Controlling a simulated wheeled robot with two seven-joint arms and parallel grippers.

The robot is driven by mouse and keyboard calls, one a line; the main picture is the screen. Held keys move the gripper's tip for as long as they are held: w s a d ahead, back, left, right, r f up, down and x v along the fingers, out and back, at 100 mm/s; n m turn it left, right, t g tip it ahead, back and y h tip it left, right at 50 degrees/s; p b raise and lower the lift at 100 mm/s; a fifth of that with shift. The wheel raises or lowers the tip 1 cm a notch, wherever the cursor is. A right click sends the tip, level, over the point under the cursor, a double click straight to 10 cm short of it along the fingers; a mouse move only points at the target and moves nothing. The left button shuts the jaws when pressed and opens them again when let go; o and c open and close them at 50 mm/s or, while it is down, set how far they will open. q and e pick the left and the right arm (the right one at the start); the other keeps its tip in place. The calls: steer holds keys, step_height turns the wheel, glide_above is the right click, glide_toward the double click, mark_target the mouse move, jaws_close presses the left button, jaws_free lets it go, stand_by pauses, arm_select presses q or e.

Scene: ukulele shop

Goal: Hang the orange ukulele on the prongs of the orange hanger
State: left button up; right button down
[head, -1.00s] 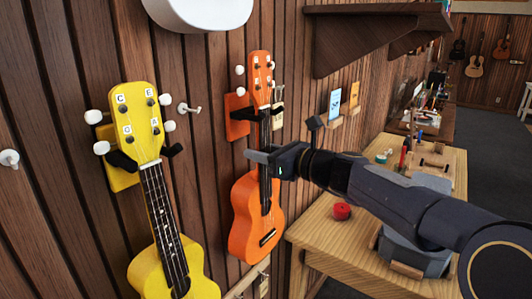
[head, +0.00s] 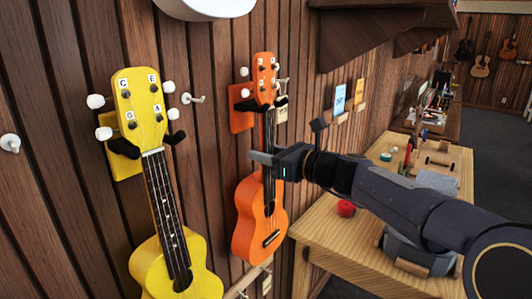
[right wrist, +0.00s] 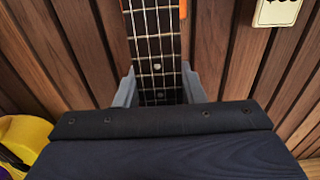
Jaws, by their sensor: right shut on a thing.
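The orange ukulele (head: 259,218) stands nearly upright against the wall, its headstock (head: 264,82) at the orange hanger (head: 238,121). The hanger's dark prongs show on both sides of the neck, just under the headstock. The headstock looks very close to the prongs or on them; I cannot tell whether they bear its weight. My right gripper (head: 264,158) is shut on the neck, below the hanger. In the right wrist view, its grey fingers (right wrist: 158,92) lie on both sides of the fretted neck (right wrist: 157,50). My left gripper is not in view.
A yellow ukulele (head: 178,262) hangs at left on its yellow hanger (head: 121,166). A white instrument (head: 205,8) is above. Bare wall pegs (head: 193,98) stick out nearby. A wooden bench (head: 325,225) with a red item (head: 346,208) stands at right, under a dark shelf (head: 370,35).

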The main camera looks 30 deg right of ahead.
steer(key=c, duration=0.9)
jaws_free()
steer(key=shift+o, duration=0.2)
steer(key=shift+s, duration=0.1)
steer(key=shift+v, duration=0.95)
steer(key=shift+s, duration=0.1)
steer(key=shift+v, duration=1.2)
